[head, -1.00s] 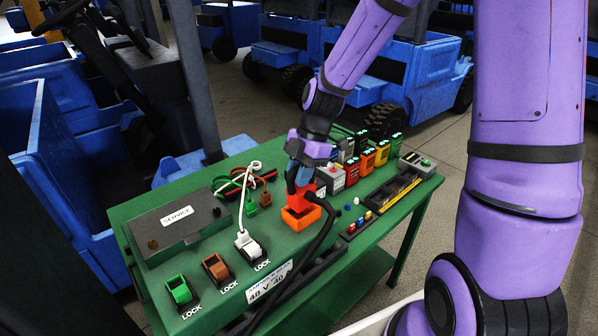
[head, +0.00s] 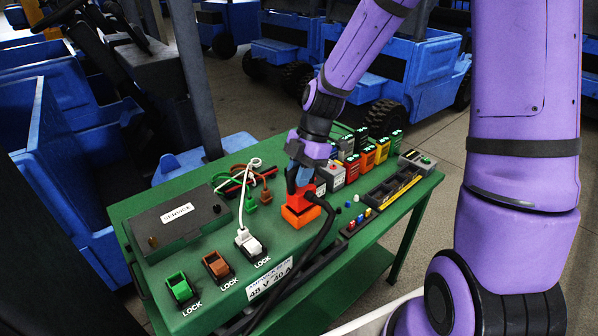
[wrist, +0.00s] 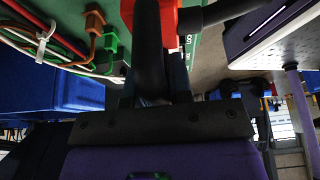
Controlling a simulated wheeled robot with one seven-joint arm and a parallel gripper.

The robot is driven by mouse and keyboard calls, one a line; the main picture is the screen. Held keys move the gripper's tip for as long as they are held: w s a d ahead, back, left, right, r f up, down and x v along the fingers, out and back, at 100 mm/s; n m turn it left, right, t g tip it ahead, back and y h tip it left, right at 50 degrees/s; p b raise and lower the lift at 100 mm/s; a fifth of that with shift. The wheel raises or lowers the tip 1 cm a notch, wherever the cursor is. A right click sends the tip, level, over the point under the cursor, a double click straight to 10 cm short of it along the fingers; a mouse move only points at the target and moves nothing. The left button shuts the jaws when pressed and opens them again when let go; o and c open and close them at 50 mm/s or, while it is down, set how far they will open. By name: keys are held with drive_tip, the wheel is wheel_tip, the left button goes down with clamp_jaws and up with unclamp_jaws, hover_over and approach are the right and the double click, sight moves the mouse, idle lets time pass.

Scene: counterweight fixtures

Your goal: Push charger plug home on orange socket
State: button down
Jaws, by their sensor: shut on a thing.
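The orange socket (head: 297,222) sits on the green bench top, in the middle of the head view. The orange-red charger plug (head: 305,197) stands over it, with a thick black cable running down toward the front. My gripper (head: 303,174) is shut on the plug from above. In the wrist view the plug (wrist: 178,22) shows at the top, partly behind black parts, with my gripper (wrist: 155,92) below. The plug is at the socket's opening; how deep it sits is hidden.
A white plug (head: 248,243) sits in a socket at the front, beside empty brown (head: 216,265) and green (head: 180,289) sockets. A grey SERVICE box (head: 180,222) stands at left. Coloured blocks (head: 368,158) and a black rack (head: 385,200) lie at right.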

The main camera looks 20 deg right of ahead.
sight(299, 189)
drive_tip(key=shift+f, duration=0.9)
drive_tip(key=shift+f, duration=1.05)
idle(0.5)
drive_tip(key=c, duration=0.9)
unclamp_jaws()
drive_tip(key=shift+c, duration=0.2)
drive_tip(key=shift+r, duration=0.1)
